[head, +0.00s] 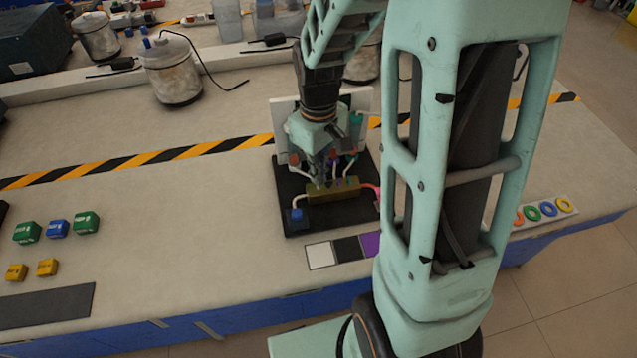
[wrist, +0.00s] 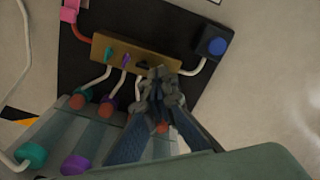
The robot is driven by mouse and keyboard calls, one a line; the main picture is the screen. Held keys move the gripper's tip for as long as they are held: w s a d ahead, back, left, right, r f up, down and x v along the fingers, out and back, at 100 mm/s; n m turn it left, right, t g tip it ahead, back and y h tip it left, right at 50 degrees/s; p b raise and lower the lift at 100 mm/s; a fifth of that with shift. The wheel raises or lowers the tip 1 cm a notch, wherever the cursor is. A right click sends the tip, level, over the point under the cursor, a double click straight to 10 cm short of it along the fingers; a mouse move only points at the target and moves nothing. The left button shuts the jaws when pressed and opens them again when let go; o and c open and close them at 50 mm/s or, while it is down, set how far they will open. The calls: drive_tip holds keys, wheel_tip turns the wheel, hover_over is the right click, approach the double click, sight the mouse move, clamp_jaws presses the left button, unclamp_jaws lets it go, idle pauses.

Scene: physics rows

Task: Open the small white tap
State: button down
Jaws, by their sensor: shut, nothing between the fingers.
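A brass block (head: 347,190) with small coloured taps stands on a black board; the block also shows in the wrist view (wrist: 103,45). A teal tap (wrist: 109,55) and a purple tap (wrist: 125,61) show on it, with a dark one beside them near my fingers. I cannot make out a small white tap; my fingers cover part of the block's end. My gripper (wrist: 160,73) is shut and empty, its tips pointing down at the block end nearer the blue-knobbed box (wrist: 214,45). Whether the tips touch a tap I cannot tell. My gripper also shows in the head view (head: 320,182).
White tubes run from the block to upright panels with red, teal and purple caps (wrist: 75,165). A pink part (wrist: 67,12) sits at the block's other end. White, black and purple squares (head: 319,256) lie in front of the board (head: 300,222).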

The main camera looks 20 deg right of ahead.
drive_tip(key=n, duration=0.3)
drive_tip(key=shift+n, duration=0.3)
drive_tip(key=shift+n+p, duration=0.55)
drive_tip(key=shift+n, duration=1.15)
drive_tip(key=n+p, duration=0.2)
drive_tip(key=n, duration=0.2)
drive_tip(key=shift+r+n, duration=0.15)
drive_tip(key=shift+n, duration=0.15)
drive_tip(key=shift+n+p, duration=0.75)
drive_tip(key=shift+n, duration=0.25)
drive_tip(key=shift+f, duration=0.2)
drive_tip(key=c, duration=2.7)
unclamp_jaws()
